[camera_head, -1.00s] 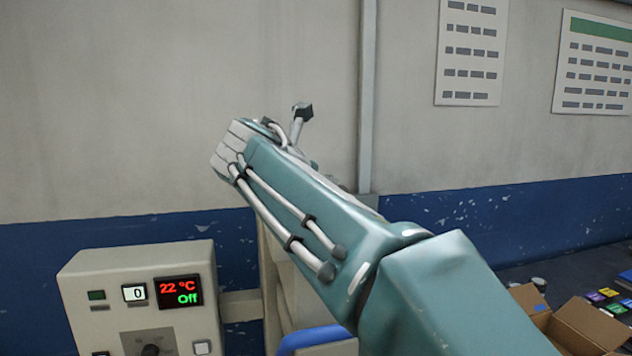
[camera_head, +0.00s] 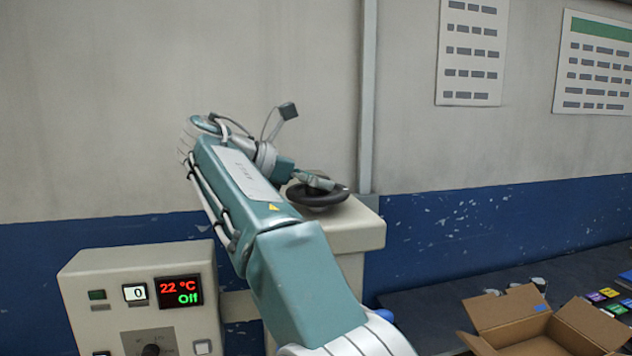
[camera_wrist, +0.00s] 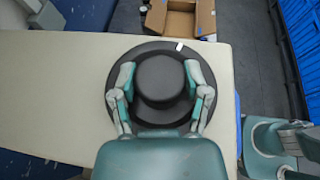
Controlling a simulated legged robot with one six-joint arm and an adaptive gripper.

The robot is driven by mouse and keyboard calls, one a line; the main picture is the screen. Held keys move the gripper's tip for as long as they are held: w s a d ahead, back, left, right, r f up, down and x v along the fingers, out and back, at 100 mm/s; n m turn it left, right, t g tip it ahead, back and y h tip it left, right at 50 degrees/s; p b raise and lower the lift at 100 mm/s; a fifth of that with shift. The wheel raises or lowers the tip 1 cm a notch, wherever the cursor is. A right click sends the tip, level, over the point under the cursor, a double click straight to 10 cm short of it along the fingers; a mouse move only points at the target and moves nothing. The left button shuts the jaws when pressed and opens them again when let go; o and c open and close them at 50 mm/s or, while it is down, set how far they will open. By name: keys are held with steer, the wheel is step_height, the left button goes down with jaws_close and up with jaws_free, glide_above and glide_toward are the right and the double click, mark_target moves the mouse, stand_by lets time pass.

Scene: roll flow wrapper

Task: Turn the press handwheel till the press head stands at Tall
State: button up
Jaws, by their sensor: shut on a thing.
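The press handwheel (camera_head: 325,197) is a dark wheel lying flat on top of the cream press housing (camera_head: 360,230). In the wrist view the handwheel (camera_wrist: 160,90) is seen from above, with a round raised hub and a white mark on its far rim, slightly right of centre. My gripper (camera_wrist: 160,73) is over the wheel, its two fingers shut on the hub from left and right. In the head view my gripper (camera_head: 315,182) reaches down to the wheel from behind my forearm. The press head and any height scale are hidden.
A control box (camera_head: 75,285) with a 22 °C / Off display and a 0 counter stands at left. An open cardboard box (camera_head: 510,312) and small coloured packs (camera_head: 602,296) lie at right. The wall is close behind the press.

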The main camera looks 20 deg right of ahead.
steer(key=shift+w+f+g, duration=0.1)
steer(key=shift+f+g, duration=0.2)
steer(key=o, duration=1.1)
steer(key=shift+o, duration=0.2)
steer(key=shift+r, duration=0.15)
steer(key=shift+a, duration=0.1)
